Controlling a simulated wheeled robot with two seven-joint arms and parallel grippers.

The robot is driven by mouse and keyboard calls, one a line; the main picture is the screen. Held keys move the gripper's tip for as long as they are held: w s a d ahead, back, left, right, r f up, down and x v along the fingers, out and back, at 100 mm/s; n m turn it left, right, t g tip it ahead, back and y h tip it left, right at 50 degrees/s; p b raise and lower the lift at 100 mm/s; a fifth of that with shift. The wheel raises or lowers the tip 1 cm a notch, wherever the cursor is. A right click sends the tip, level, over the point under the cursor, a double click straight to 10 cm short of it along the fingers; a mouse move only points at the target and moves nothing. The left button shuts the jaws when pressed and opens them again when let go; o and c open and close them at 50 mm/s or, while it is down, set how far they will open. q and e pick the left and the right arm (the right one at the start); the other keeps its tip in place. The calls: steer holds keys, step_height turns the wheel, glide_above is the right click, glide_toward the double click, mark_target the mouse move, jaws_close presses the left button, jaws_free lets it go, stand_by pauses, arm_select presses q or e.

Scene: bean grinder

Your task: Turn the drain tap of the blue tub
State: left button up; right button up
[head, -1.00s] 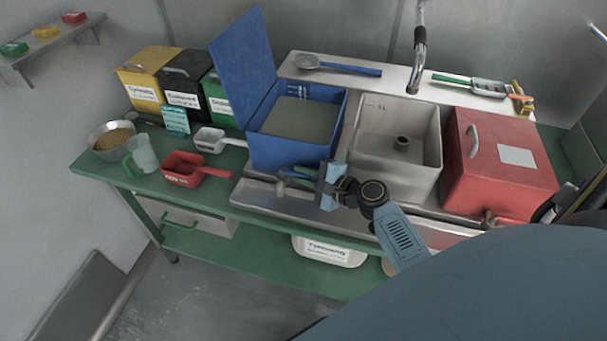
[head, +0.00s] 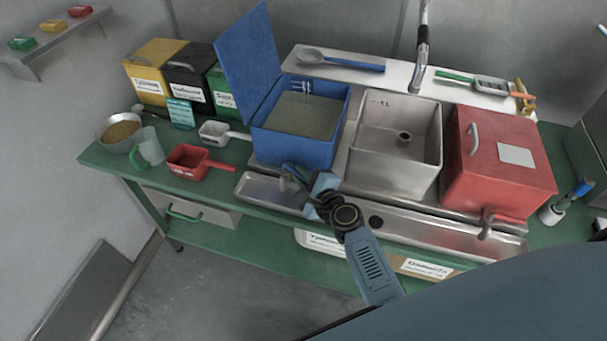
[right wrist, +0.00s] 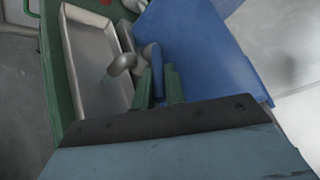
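The blue tub (head: 290,148) stands on the steel ledge with its lid (head: 247,58) raised and a grey-green filling inside. Its grey metal drain tap (head: 284,184) sticks out at the front, over a shallow steel trough; it also shows in the right wrist view (right wrist: 121,66). A blue tap lever (right wrist: 154,58) points back to my right gripper (head: 300,177). In the right wrist view its two green fingers (right wrist: 159,84) stand close on both sides of the lever. I cannot tell whether they press on it. My left gripper is out of view.
A steel tub (head: 395,160) and a red lidded tub (head: 500,180) with its own tap stand to the right. A red scoop (head: 188,165), a white scoop (head: 214,133) and a clear jug (head: 150,146) are on the green table at left. The trough (head: 440,235) front is clear.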

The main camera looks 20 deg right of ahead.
steer(key=shift+o, duration=0.9)
steer(key=v, duration=1.3)
steer(key=shift+s, duration=0.2)
steer(key=shift+c, duration=0.4)
